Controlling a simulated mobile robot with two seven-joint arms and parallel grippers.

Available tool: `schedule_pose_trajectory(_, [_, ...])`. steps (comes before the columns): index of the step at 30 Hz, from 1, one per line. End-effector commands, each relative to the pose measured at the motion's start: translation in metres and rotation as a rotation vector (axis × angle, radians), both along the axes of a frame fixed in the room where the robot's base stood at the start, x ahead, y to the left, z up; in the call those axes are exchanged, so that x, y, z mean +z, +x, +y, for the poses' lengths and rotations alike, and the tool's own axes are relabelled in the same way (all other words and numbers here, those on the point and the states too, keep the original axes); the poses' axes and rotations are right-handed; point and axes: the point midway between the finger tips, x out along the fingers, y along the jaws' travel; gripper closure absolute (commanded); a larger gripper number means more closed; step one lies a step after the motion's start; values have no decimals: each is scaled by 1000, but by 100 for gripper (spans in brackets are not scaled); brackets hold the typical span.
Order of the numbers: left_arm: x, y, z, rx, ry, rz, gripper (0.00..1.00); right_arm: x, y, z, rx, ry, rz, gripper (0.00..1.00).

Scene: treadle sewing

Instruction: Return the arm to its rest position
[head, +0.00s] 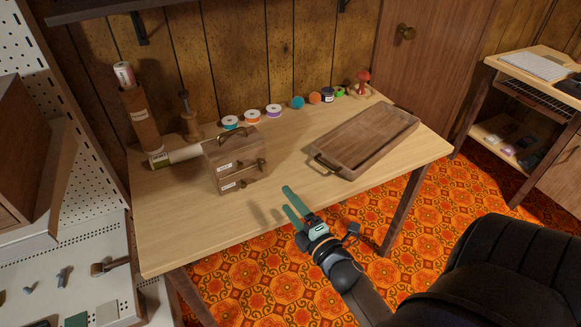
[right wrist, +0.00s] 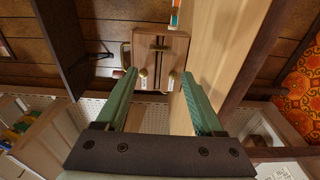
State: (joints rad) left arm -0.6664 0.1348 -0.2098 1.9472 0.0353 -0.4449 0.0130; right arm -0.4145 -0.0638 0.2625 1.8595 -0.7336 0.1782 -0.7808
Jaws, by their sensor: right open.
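My right gripper (head: 292,200) is open and empty, with green fingers, above the front edge of the wooden table (head: 200,240) in the head view. Its fingers also frame the right wrist view (right wrist: 163,88). A small wooden drawer box (head: 236,160) with a top handle and knobs stands on the table, to the left of the gripper and apart from it. The box also shows between the fingers in the right wrist view (right wrist: 160,48), farther off. My left gripper is not in view.
A wooden tray (head: 365,138) lies at the table's right. Several thread spools (head: 252,117) line the back, with a red pincushion-like object (head: 363,80) at the end. The front left of the tabletop is clear.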

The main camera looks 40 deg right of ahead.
Motion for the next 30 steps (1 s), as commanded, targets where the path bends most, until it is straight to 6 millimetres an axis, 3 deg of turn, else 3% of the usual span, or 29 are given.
schedule_pose_trajectory(16, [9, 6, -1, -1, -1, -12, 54, 0, -2, 4, 1, 58, 13, 30])
schedule_pose_trajectory(19, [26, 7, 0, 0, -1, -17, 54, -5, -11, 18, -1, 270, 64, 30])
schedule_pose_trajectory(22, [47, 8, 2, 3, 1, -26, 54, -21, -31, 46, -26, 614, 175, 30])
schedule_pose_trajectory(27, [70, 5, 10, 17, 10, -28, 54, -60, -89, 110, -149, 1170, 438, 30])
schedule_pose_trajectory(30, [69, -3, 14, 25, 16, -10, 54, -74, -118, 138, -227, 1362, 555, 30])
